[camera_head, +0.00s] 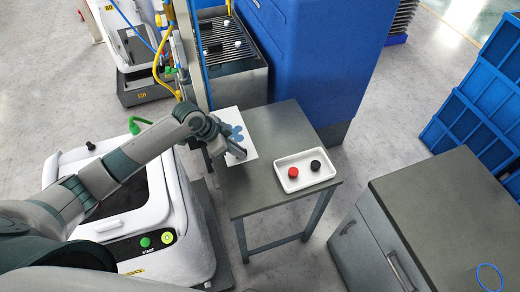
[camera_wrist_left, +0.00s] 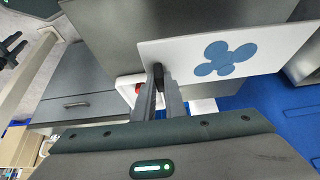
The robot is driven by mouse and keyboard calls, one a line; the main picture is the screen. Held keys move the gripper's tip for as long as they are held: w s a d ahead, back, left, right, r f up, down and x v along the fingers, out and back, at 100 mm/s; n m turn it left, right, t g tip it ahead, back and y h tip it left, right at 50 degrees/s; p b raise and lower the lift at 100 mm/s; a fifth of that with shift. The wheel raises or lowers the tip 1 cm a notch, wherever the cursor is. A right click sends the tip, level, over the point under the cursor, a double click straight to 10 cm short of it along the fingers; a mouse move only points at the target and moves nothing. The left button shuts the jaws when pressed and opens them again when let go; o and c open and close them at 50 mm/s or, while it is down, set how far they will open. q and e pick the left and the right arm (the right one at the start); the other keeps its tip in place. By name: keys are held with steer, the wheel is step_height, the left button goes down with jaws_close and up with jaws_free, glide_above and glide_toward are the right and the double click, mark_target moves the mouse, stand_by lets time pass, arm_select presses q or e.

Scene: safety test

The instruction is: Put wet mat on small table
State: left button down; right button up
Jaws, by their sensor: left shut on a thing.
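The wet mat (camera_head: 248,146) is a thin white sheet with a blue puddle-like patch. My left gripper (camera_head: 238,154) is shut on its near edge. The left wrist view shows the fingers (camera_wrist_left: 160,80) clamped on the edge of the mat (camera_wrist_left: 282,45), which extends to the right. The small table (camera_head: 280,122) has a grey top and stands in the middle of the head view. The mat is over its left back part; I cannot tell whether it touches the top. My right gripper is not in view.
A white tray (camera_head: 310,183) with a red round piece (camera_head: 293,172) and a black one (camera_head: 315,165) sits on the table's front right. A grey cabinet (camera_head: 440,200) stands to the right, blue crates (camera_head: 463,120) behind it. A white machine (camera_head: 180,230) stands left.

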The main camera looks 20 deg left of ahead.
arm_select(q)
steer(key=w+d+f+b, duration=0.1)
steer(key=w+b, duration=0.1)
steer(key=w+d+f+b, duration=0.1)
steer(key=w+f+b, duration=0.1)
steer(key=b, duration=0.1)
steer(key=w+d+f+b, duration=0.2)
steer(key=w, duration=0.1)
steer(key=shift+w+f, duration=0.1)
steer(key=shift+f, duration=0.15)
steer(key=shift+w+d+f+b, duration=0.1)
steer(key=shift+w+d+b, duration=0.2)
steer(key=shift+w+b, duration=0.35)
steer(key=shift+s, duration=0.1)
step_height(320, 180, down, 4)
steer(key=b, duration=0.4)
steer(key=shift+f, duration=0.1)
steer(key=c, duration=1.8)
jaws_free()
